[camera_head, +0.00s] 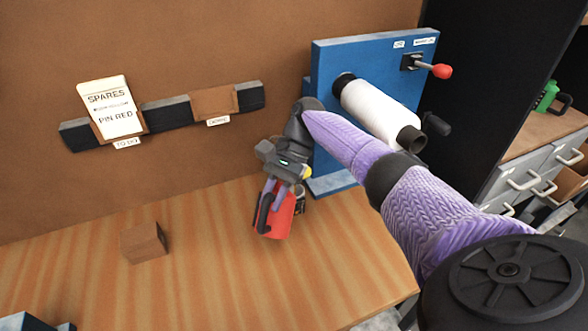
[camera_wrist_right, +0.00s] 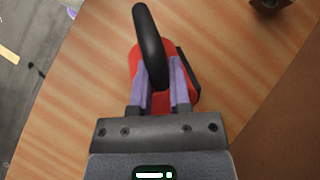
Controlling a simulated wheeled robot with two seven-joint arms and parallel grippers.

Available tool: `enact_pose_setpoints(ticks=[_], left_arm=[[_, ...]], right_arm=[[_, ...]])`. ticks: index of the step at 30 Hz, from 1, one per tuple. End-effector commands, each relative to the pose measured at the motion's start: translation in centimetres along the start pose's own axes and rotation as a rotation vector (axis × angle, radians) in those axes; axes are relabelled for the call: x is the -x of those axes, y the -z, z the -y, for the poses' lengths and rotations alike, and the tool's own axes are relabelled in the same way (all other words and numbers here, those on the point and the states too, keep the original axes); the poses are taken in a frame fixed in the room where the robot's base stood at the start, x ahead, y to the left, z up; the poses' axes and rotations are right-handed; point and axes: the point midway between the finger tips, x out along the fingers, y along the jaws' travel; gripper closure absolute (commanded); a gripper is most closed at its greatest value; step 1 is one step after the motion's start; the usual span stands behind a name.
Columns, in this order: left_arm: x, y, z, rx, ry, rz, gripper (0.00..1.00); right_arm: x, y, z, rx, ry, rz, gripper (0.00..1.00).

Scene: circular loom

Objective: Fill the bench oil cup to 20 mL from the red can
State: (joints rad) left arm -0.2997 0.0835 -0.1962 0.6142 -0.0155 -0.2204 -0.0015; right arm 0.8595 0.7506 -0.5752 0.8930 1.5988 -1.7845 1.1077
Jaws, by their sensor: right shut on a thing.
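The red can (camera_head: 280,215), with a black curved handle, is at my right gripper (camera_head: 278,190) over the wooden bench, in front of the blue machine. In the right wrist view the red can (camera_wrist_right: 137,65) lies between and beyond the purple fingers of my right gripper (camera_wrist_right: 162,85), which is shut on it. The black handle (camera_wrist_right: 150,45) rises toward the camera. A dark strip shows along the can's right side. I cannot tell whether the can touches the bench. I cannot make out the oil cup. My left gripper is not in view.
A blue machine (camera_head: 335,62) with a white roll (camera_head: 378,112) and a red-knobbed lever (camera_head: 441,71) stands behind. A brown block (camera_head: 143,242) sits on the bench (camera_head: 215,275). A card rail (camera_head: 168,116) is on the back board.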

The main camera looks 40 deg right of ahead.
Motion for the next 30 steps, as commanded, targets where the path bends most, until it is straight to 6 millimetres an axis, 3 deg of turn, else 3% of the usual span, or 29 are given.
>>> enact_pose_setpoints(ticks=[1,9,30], left_arm=[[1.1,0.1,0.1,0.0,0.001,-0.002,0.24],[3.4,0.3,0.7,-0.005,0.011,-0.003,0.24],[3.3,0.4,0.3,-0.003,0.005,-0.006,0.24]], right_arm=[[0.2,-0.4,0.0,0.005,0.001,-0.012,1.0],[-1.1,0.0,-0.2,0.023,0.006,-0.093,1.0],[-1.5,0.3,-0.3,0.026,0.007,-0.104,1.0]])
